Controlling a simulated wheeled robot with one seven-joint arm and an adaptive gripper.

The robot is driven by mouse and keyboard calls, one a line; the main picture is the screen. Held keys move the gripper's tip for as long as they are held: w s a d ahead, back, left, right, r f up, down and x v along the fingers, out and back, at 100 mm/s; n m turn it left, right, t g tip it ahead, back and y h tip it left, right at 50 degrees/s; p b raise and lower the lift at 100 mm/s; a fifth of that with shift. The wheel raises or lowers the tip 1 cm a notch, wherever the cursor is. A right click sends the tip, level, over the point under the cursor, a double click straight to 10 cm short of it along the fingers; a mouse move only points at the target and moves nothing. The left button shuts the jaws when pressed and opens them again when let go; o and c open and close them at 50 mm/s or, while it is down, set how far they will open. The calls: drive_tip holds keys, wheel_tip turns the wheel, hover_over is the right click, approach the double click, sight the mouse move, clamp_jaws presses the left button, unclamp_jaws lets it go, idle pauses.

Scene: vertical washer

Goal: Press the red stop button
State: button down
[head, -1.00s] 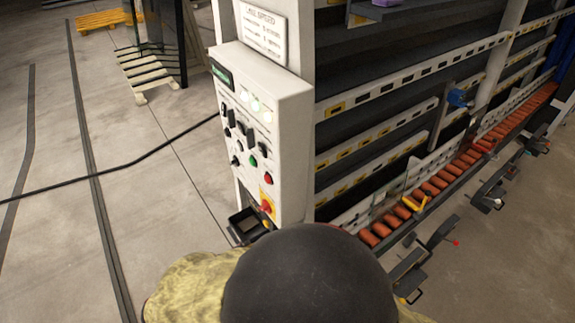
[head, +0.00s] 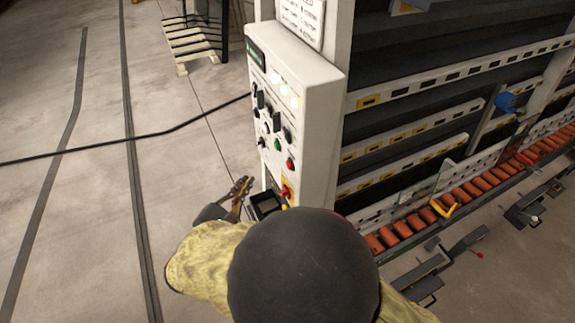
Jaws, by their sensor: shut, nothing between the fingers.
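The white control panel (head: 318,112) stands upright near the middle of the head view, its button face turned to the left. A round red button (head: 290,164) sits low on that face, to the right of a green button (head: 277,145). Below it is a red knob (head: 287,190) on a yellow plate. My gripper (head: 243,183) is shut and empty, left of the panel's lower part. It appears apart from the red button; its exact depth is hard to tell. My own body hides the area below the panel.
A dark open box (head: 265,204) sits under the panel, close to my gripper. A black cable (head: 130,142) runs from the panel across to the left. The machine's orange roller conveyor (head: 470,192) lies to the right. The floor at left is mostly clear.

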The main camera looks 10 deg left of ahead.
sight(289, 165)
drive_tip(key=w+d, duration=0.4)
drive_tip(key=d, duration=0.3)
drive_tip(key=shift+w+d, duration=0.15)
drive_tip(key=shift+w, duration=0.05)
drive_tip(key=shift+d, duration=0.1)
idle(1.3)
drive_tip(key=shift+w+d, duration=0.2)
drive_tip(key=shift+d, duration=0.1)
drive_tip(key=shift+w+d+b, duration=0.3)
drive_tip(key=shift+d, duration=0.15)
idle(1.0)
drive_tip(key=shift+a, duration=0.1)
drive_tip(key=shift+s+a, duration=0.5)
drive_tip(key=shift+a, duration=0.25)
